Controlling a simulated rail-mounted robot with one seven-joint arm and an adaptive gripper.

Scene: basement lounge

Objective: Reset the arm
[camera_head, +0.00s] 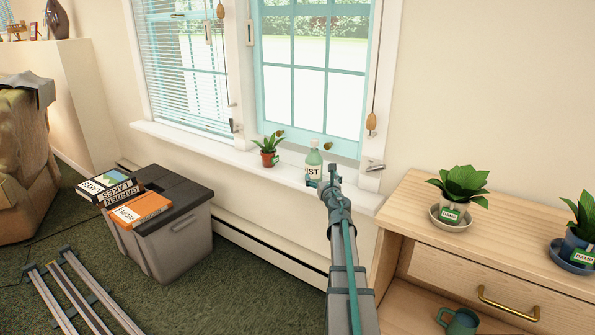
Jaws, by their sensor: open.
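My arm reaches up from the bottom of the view toward the window sill. My gripper (323,182) is at its far end, small and partly hidden by my wrist, and it is open. A pale green spray bottle (314,158) with a white label ending in "IST" stands upright on the sill, just beyond the gripper. The gripper overlaps the bottle's lower right in the picture; I cannot tell whether they touch. Nothing shows held in the gripper.
The window sill (220,152) also carries a red potted plant (268,158). Right is a wooden cabinet (420,195) with two potted plants and a teal mug (460,321) inside. Left are a grey storage box (165,235) with books, floor rails (75,295) and an armchair (25,165).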

